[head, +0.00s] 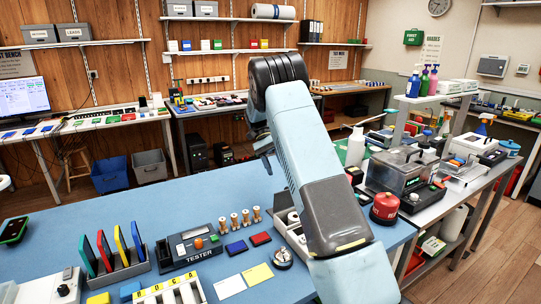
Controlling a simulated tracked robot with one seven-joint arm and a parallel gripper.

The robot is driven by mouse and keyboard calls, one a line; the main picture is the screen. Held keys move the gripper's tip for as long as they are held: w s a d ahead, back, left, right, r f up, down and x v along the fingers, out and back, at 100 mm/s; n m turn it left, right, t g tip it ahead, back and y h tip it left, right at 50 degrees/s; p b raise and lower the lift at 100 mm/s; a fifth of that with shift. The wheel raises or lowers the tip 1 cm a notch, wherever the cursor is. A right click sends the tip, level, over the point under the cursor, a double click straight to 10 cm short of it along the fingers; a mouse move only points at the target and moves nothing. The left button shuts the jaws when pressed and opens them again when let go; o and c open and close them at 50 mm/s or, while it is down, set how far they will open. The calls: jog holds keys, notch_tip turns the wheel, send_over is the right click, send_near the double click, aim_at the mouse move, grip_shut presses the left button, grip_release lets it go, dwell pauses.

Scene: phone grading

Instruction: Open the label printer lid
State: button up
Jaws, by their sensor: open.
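My arm rises from the lower right and bends at the top middle. My gripper (267,160) shows only in part at the left edge of the arm, above the far part of the blue table; its jaws are open and I see nothing between them. A pale box with white round parts (292,222) stands on the blue table, partly hidden behind my arm. It may be the label printer, but I cannot tell for sure. Its lid cannot be made out. My gripper appears apart from it.
The blue table (150,215) holds a tester (192,243), coloured panels in a rack (118,265), wooden pegs (240,218) and cards (229,286). The table's far left middle is clear.

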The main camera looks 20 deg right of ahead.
jog(key=v, duration=0.5)
dwell(0.4)
